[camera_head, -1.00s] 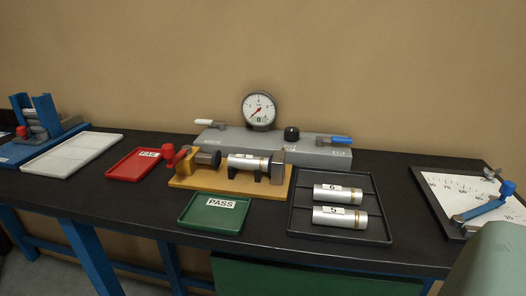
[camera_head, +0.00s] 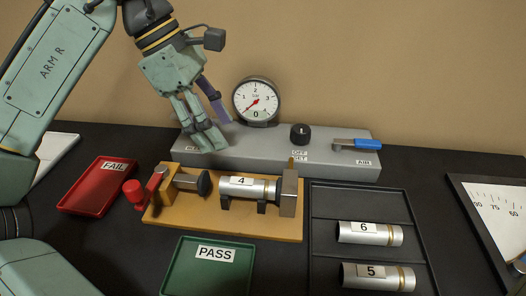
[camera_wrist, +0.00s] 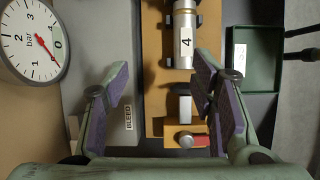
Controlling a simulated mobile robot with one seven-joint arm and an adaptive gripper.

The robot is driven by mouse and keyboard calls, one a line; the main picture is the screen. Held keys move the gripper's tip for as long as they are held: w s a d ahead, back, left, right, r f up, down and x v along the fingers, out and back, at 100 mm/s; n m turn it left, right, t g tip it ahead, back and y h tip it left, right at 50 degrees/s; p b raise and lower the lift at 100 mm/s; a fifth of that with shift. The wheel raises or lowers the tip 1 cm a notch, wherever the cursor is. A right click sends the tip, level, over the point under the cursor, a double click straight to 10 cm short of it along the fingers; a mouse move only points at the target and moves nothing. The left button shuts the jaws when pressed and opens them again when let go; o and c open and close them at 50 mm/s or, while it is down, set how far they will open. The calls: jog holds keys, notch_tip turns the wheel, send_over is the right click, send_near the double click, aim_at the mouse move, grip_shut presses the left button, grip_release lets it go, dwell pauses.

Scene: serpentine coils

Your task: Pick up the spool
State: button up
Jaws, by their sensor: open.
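Silver spool 4 (camera_head: 242,188) lies level in the orange-based clamp fixture (camera_head: 200,221), on dark supports against the grey end block. A dark round pad on the red-handled clamp (camera_head: 157,182) faces its left end with a gap. Spools 6 (camera_head: 368,233) and 5 (camera_head: 378,277) lie in the black tray (camera_head: 360,200). My gripper (camera_head: 213,128) is open and empty, above the grey panel, behind and left of spool 4. In the wrist view, spool 4 (camera_wrist: 185,40) shows beyond my open fingers (camera_wrist: 162,85), toward the top; the clamp handle (camera_wrist: 187,140) lies between them.
The grey panel (camera_head: 340,170) behind the fixture carries a pressure gauge (camera_head: 256,101), a black knob (camera_head: 300,133) and a blue lever (camera_head: 366,144). A red FAIL tray (camera_head: 90,190) is left, and a green PASS tray (camera_head: 205,272) is in front; both look empty.

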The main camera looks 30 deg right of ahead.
aim_at(244, 180)
jog(key=shift+n+g+y, duration=0.4)
jog(key=shift+g+y, duration=0.3)
jog(key=x, duration=0.2)
jog(key=s+x, duration=0.1)
jog(key=x, duration=0.2)
jog(key=shift+s+a, duration=0.15)
jog(key=shift+a, duration=0.05)
jog(key=shift+s+r+p+x, duration=0.15)
jog(key=shift+p+x, duration=0.25)
jog(key=shift+x, duration=1)
jog(key=shift+s+r+p+x, duration=0.1)
jog(key=shift+s+p+x, duration=0.25)
jog(key=shift+x, duration=1)
jog(key=shift+w+d, duration=0.1)
jog(key=shift+d, duration=0.1)
jog(key=shift+c, duration=0.2)
grip_shut()
